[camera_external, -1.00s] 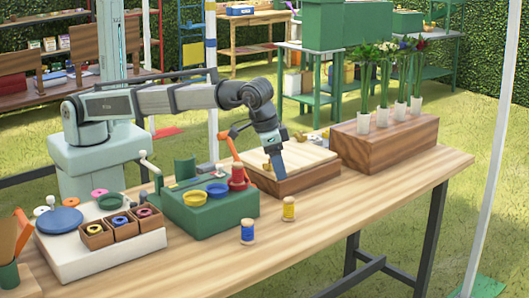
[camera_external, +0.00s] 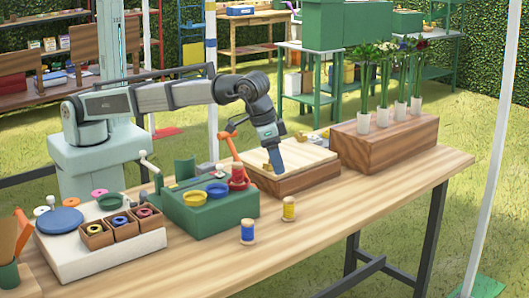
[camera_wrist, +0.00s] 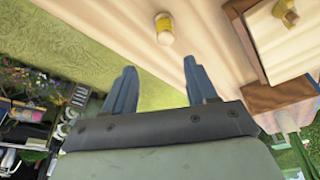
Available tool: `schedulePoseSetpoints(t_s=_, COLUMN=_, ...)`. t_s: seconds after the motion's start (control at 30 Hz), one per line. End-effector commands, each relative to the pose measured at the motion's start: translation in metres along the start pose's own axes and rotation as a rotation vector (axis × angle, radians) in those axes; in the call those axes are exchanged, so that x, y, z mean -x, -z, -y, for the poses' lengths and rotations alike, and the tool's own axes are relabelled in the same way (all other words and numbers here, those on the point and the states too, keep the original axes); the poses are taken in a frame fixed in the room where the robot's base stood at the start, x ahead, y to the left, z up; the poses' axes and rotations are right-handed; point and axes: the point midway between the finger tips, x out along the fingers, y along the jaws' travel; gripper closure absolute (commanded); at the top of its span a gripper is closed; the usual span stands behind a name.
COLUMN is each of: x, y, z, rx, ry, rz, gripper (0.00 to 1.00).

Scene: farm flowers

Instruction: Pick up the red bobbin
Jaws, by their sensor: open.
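A red ring-shaped bobbin (camera_external: 146,212) sits in the right-hand compartment of a wooden tray (camera_external: 96,240). The neighbouring compartments hold a blue bobbin (camera_external: 119,221) and a yellow bobbin (camera_external: 94,228). A red spool (camera_external: 238,176) stands separately on the green winding box (camera_external: 212,218). My gripper (camera_external: 276,165) is above the pale-topped wooden block, to the right of the red spool and well away from the tray. In the wrist view its fingers (camera_wrist: 159,84) are apart and nothing is between them. Neither red item can be made out there.
A blue spool (camera_external: 247,232) and a yellow spool (camera_external: 289,209) stand on the table. The yellow one also shows in the wrist view (camera_wrist: 165,38). The wooden block (camera_external: 310,178) and flower stand (camera_external: 390,149) are to the right. The front right of the table is clear.

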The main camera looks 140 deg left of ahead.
Motion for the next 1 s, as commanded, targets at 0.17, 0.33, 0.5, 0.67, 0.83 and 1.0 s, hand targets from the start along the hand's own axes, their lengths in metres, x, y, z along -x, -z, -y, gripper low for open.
schedulePoseSetpoints(t_s=0.17, x=0.037, y=-0.002, z=-0.004, rx=-0.004, ry=-0.034, rz=-0.033, gripper=0.43)
schedulePoseSetpoints(t_s=0.33, x=0.068, y=-0.008, z=-0.003, rx=-0.007, ry=-0.062, rz=-0.051, gripper=0.43)
schedulePoseSetpoints(t_s=0.5, x=0.091, y=-0.019, z=0.004, rx=-0.106, ry=-0.067, rz=-0.042, gripper=0.43)
schedulePoseSetpoints(t_s=0.67, x=0.100, y=-0.026, z=0.008, rx=-0.255, ry=-0.061, rz=-0.031, gripper=0.43)
schedulePoseSetpoints(t_s=0.83, x=0.108, y=-0.033, z=0.014, rx=-0.456, ry=-0.055, rz=-0.016, gripper=0.43)
schedulePoseSetpoints(t_s=1.0, x=0.114, y=-0.043, z=0.022, rx=-0.741, ry=-0.049, rz=0.008, gripper=0.43)
